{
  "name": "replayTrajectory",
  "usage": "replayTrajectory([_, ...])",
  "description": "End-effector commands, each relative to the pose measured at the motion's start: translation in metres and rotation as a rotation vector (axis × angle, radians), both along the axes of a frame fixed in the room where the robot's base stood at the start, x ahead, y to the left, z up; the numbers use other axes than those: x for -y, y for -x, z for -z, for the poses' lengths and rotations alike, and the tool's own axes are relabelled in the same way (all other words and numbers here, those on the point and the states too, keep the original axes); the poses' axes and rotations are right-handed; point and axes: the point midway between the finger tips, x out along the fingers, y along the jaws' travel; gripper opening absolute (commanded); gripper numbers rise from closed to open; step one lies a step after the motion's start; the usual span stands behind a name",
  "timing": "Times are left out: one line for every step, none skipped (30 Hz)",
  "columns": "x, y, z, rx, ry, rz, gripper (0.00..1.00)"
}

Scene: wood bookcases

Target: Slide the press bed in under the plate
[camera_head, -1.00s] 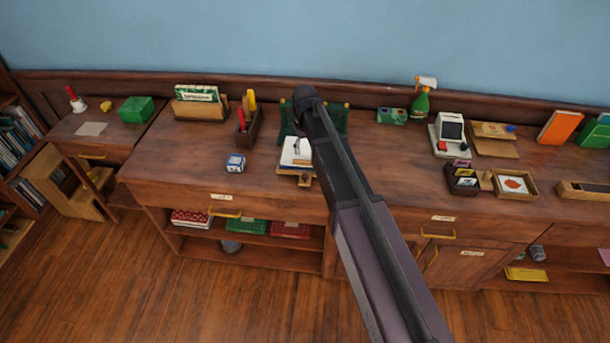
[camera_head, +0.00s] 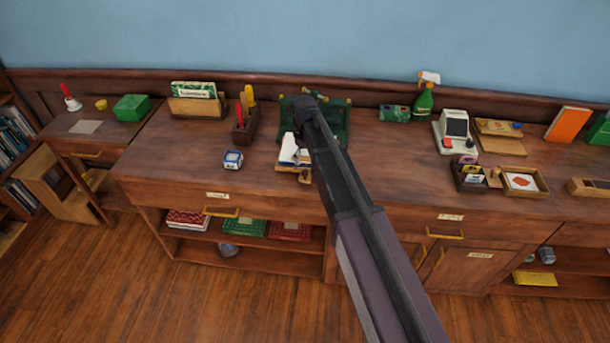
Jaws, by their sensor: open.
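The green press (camera_head: 286,112) stands at the back of the long wooden desk, partly covered by my arm. The press bed (camera_head: 285,166), wooden with white paper (camera_head: 289,149) on it, sticks out toward the front of the press. A small wooden piece (camera_head: 305,178) shows at its front end. My arm crosses in front of the press from the lower right. My gripper (camera_head: 303,108) is open at the arm's far end, over the press area. Its fingertips are hard to make out, and I cannot tell whether they touch the bed. The plate is not clearly visible.
A pen holder (camera_head: 246,123) is left of the press. A green spray bottle (camera_head: 424,101) and a wooden tray (camera_head: 522,183) are to the right.

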Motion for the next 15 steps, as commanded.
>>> replayTrajectory([0.000, 0.000, 0.008, 0.000, 0.000, 0.000, 0.70])
replayTrajectory([0.000, 0.000, 0.010, 0.000, 0.000, 0.000, 0.70])
replayTrajectory([0.000, 0.000, 0.013, 0.000, 0.000, 0.000, 0.70])
replayTrajectory([0.000, 0.000, 0.015, 0.000, 0.000, 0.000, 0.70])
replayTrajectory([0.000, 0.000, 0.018, 0.000, 0.000, 0.000, 0.70])
replayTrajectory([0.000, 0.000, 0.021, 0.000, 0.000, 0.000, 0.70])
replayTrajectory([0.000, 0.000, 0.023, 0.000, 0.000, 0.000, 0.70])
replayTrajectory([0.000, 0.000, 0.025, 0.000, 0.000, 0.000, 0.70])
replayTrajectory([0.000, 0.000, 0.028, 0.000, 0.000, 0.000, 0.70])
replayTrajectory([0.000, 0.000, 0.030, 0.000, 0.000, 0.000, 0.70])
replayTrajectory([0.000, 0.000, 0.033, 0.000, 0.000, 0.000, 0.70])
replayTrajectory([0.000, 0.000, 0.035, 0.000, 0.000, 0.000, 0.70])
replayTrajectory([0.000, 0.000, 0.038, 0.000, 0.000, 0.000, 0.70])
replayTrajectory([0.000, 0.000, 0.040, 0.000, 0.000, 0.000, 0.70])
replayTrajectory([0.000, 0.000, 0.043, 0.000, 0.000, 0.000, 0.70])
